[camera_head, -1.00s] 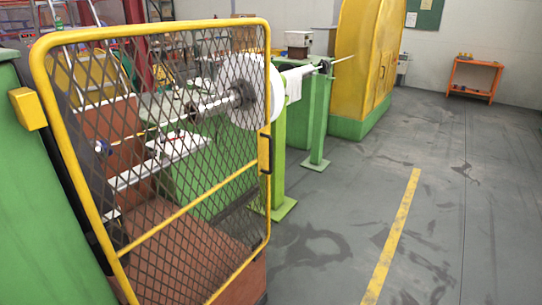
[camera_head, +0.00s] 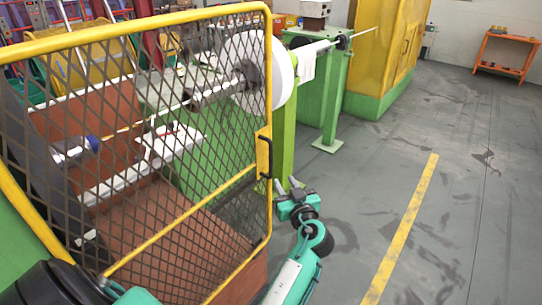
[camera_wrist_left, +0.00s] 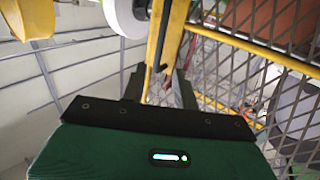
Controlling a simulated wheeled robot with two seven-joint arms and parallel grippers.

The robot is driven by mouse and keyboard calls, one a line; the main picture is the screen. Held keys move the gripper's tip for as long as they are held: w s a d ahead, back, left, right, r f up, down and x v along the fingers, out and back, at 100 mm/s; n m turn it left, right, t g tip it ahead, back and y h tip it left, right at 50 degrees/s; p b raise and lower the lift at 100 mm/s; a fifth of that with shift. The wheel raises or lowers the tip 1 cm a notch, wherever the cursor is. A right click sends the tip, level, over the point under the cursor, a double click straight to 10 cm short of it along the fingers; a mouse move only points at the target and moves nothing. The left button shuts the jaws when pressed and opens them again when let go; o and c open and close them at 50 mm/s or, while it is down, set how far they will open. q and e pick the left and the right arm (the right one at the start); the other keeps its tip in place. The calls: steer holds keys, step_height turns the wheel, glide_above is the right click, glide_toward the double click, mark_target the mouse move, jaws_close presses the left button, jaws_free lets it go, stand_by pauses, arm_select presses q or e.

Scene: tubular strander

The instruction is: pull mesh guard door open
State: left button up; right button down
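The mesh guard door (camera_head: 190,120) has a yellow tube frame and dark diamond mesh, and fills the left half of the head view. Its black handle (camera_head: 269,152) is on a yellow plate at the right-hand edge. My left gripper (camera_head: 286,185) is just below and to the right of the handle, with its two fingers apart. In the left wrist view, the fingers (camera_wrist_left: 160,85) point toward the door's yellow edge (camera_wrist_left: 166,45), which shows between them. Whether they touch the handle cannot be told. My right gripper is not in view.
Behind the mesh are a shaft and a white reel disc (camera_head: 282,72). A green stand (camera_head: 335,95) and a yellow cabinet (camera_head: 385,45) stand beyond. The grey floor right of the door is clear, with a yellow line (camera_head: 405,225). An orange table (camera_head: 508,52) is far right.

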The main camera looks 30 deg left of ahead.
arm_select(q)
steer(key=p+x, duration=0.3)
steer(key=x, duration=0.3)
steer(key=p, duration=0.2)
glide_above(271, 177)
steer(key=shift+r, duration=0.1)
steer(key=shift+w+a, duration=0.2)
steer(key=shift+w, duration=0.05)
jaws_close()
